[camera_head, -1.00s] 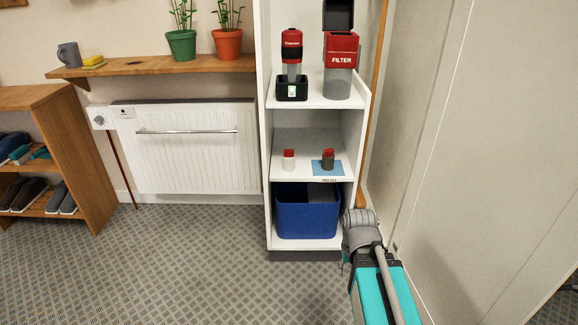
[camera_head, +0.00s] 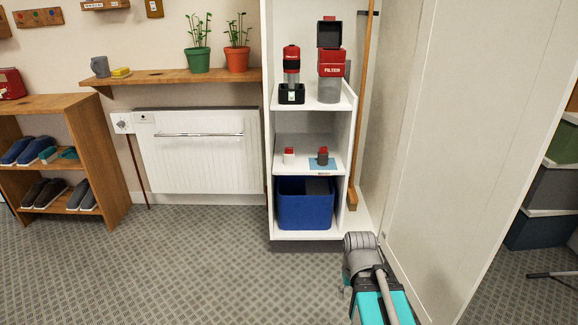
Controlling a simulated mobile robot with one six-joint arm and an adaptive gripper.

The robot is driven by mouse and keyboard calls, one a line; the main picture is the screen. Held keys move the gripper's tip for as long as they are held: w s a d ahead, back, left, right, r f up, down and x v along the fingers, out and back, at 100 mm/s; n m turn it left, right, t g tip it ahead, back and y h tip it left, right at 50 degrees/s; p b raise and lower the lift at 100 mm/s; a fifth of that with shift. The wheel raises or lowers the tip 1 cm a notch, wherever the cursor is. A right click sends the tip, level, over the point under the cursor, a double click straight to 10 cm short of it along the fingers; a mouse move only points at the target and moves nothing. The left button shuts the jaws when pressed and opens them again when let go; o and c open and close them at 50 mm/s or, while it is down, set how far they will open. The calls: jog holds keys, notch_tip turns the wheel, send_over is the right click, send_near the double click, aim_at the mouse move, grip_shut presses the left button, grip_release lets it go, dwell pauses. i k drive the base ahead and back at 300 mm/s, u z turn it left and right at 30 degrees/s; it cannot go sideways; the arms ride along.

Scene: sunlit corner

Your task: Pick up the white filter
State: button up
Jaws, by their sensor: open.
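A small white filter (camera_head: 289,158) with a red top stands upright on the middle shelf of the white cabinet (camera_head: 270,120), toward the left. A similar dark grey filter (camera_head: 323,159) with a red top stands to its right on a blue mat (camera_head: 315,167). Only grey and teal parts of my own arm show at the bottom right, in front of and below the cabinet. My gripper's fingers cannot be made out. Nothing covers the white filter.
A red and grey container marked FILTER (camera_head: 331,68) and a red and black device in a dark stand (camera_head: 291,94) occupy the upper shelf. A blue bin (camera_head: 305,212) fills the bottom shelf. A tall door panel (camera_head: 440,150) stands at right. The floor at left is clear.

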aim_at(289, 154)
jog(key=u, duration=0.1)
jog(key=k, duration=0.2)
jog(key=u, duration=1)
jog(key=i, duration=1.15)
jog(key=z, duration=1.05)
